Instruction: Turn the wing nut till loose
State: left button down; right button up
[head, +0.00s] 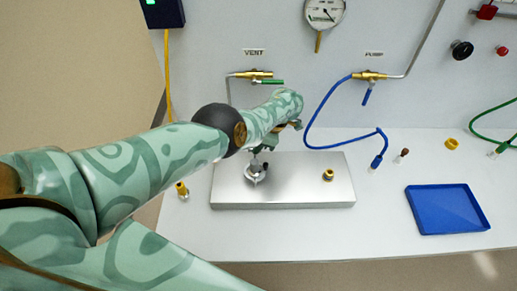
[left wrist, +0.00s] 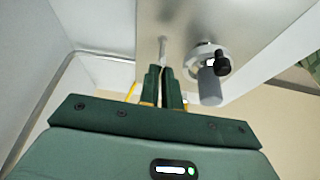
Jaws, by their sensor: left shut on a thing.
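My left gripper (head: 261,150) reaches over the metal block (head: 312,190), just above a round grey fitting with a small black knob (head: 254,173). In the left wrist view its fingers (left wrist: 163,72) are close together, shut on a thin pale grey piece, seemingly the wing nut (left wrist: 163,48). Its shape is mostly hidden by the fingers. The round fitting (left wrist: 203,54), with a grey cylinder and the black knob, shows just right of the fingertips. My right gripper is in neither view.
A brass fitting (head: 328,174) stands on the block's right side. A yellow-brown fitting (head: 182,189) stands left of it. A blue tray (head: 446,209) lies at the right. A blue hose (head: 337,147) hangs behind the block. The bench front is clear.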

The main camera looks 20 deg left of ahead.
pick_arm(q)
jog(key=shift+w+a+r+n, duration=0.1)
jog(key=shift+a+n, duration=0.05)
jog(key=shift+n, duration=0.15)
jog(key=c, duration=1.6)
grip_release()
jog(key=p+v, duration=0.4)
jog(key=v, duration=1.2)
jog(key=shift+p, duration=0.35)
